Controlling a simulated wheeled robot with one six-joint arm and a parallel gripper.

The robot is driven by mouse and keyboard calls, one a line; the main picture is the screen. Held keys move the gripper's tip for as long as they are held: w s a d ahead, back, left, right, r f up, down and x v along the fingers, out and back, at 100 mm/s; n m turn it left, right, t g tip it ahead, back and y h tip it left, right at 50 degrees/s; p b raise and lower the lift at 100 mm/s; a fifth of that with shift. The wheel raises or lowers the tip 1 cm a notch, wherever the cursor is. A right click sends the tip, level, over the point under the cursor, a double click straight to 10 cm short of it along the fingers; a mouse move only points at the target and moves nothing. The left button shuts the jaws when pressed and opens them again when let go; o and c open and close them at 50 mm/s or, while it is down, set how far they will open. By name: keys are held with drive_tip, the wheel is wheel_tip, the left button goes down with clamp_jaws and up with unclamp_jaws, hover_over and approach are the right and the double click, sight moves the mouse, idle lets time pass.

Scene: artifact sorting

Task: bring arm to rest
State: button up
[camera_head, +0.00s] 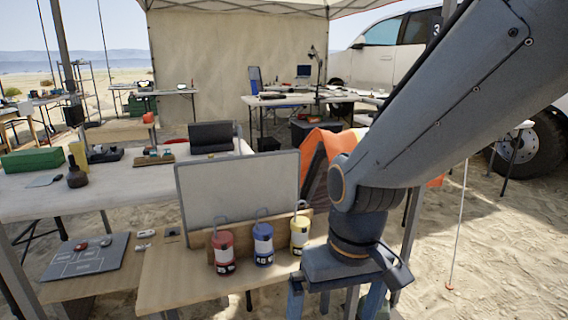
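My arm (440,110) reaches in from the upper right and bends down at a joint beside the wooden table. My gripper (336,298) points down at the lower right, just right of the yellow canister. Its fingers stand apart, with sand showing between them and nothing seen held. The fingertips are partly cut off by the bottom edge of the picture.
Red (222,252), blue (263,245) and yellow (299,233) canisters stand on the wooden table (180,280) before a grey board (238,188). A marked grey mat (88,256) with small pieces lies left. A white table (125,185) stands behind. Open sand lies right.

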drive_tip(key=s+d+r+m+p, duration=0.2)
drive_tip(key=d+r+p, duration=0.9)
drive_tip(key=p, duration=0.5)
drive_tip(key=shift+s+r+m+h, duration=0.2)
drive_tip(key=shift+r+m+h, duration=0.2)
drive_tip(key=shift+r, duration=0.65)
